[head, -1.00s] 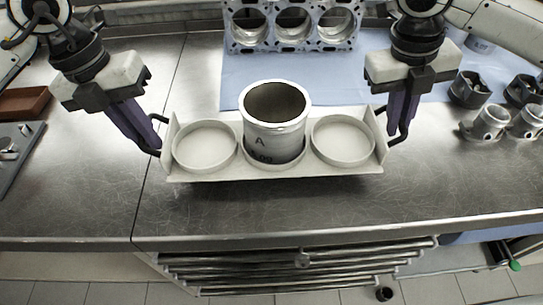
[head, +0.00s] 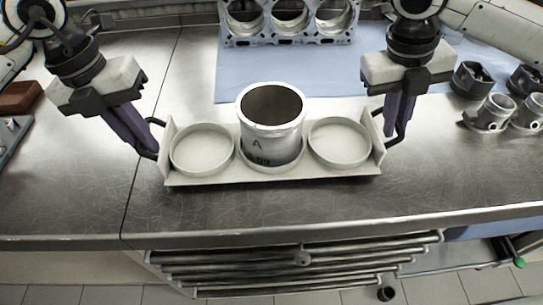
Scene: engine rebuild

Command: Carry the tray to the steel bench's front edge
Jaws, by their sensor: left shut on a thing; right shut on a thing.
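The cream tray (head: 275,178) has three round recesses and a black handle at each end. A metal cylinder liner marked A (head: 272,125) stands upright in its middle recess; the two outer recesses are empty. My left gripper (head: 150,146) is shut on the left handle, and my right gripper (head: 392,134) is shut on the right handle. The tray is over the steel bench (head: 300,215), close to its front edge. I cannot tell whether its underside touches the bench top.
An engine block (head: 288,22) sits on a blue mat (head: 235,85) behind the tray. Several pistons (head: 497,110) stand at the right. A brown box (head: 20,96) lies far left.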

